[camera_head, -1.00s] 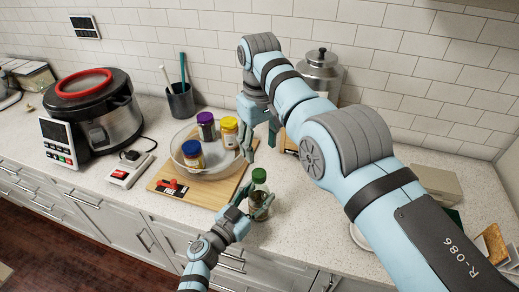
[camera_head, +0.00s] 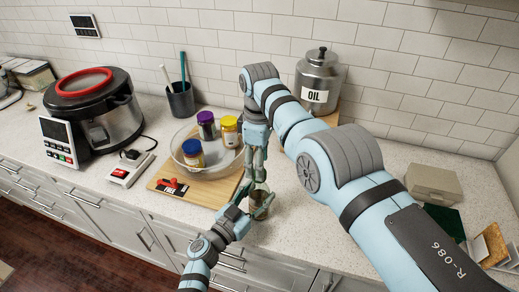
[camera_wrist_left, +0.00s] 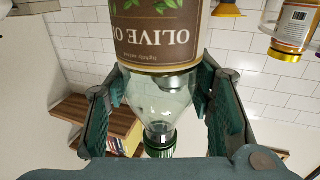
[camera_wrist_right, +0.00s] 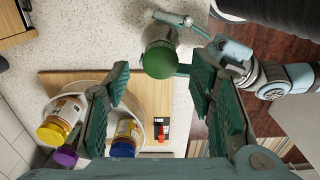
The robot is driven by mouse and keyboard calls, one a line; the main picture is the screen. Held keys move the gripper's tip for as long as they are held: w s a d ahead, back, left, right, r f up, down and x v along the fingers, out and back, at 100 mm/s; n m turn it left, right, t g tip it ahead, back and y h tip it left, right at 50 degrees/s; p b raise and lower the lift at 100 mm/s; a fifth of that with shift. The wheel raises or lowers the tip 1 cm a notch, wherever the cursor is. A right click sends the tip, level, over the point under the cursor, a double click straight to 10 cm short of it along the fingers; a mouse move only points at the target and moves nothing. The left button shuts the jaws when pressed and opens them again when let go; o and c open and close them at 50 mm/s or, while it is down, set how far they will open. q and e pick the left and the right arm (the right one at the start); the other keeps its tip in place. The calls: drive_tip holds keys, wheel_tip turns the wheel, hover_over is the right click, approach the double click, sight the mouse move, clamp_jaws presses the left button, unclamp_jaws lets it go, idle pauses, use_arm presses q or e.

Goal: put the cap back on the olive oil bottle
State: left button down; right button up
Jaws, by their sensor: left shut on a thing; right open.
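The olive oil bottle (camera_head: 264,201) stands upright near the counter's front edge. In the left wrist view the clear glass bottle (camera_wrist_left: 165,95) appears upside down, with a brown label. My left gripper (camera_head: 251,209) is shut on it, its fingers (camera_wrist_left: 162,98) either side of the glass. The green cap (camera_wrist_right: 158,61) sits at the bottle's top in the right wrist view; its edge also shows at the neck in the left wrist view (camera_wrist_left: 158,148). I cannot tell how tightly it sits. My right gripper (camera_head: 256,178) is open right above the bottle, its fingers (camera_wrist_right: 160,82) either side of the cap's line.
A glass bowl (camera_head: 180,163) with several lidded jars stands on a wooden board (camera_head: 206,193) to the left. A cooker (camera_head: 98,108) is further left, a metal OIL canister (camera_head: 318,78) behind. The counter right of the bottle is mostly clear.

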sight(259, 195)
drive_tip(key=shift+f, duration=1.35)
clamp_jaws()
drive_tip(key=m, duration=1.4)
drive_tip(key=shift+m, duration=0.3)
drive_tip(key=shift+o, duration=0.6)
unclamp_jaws()
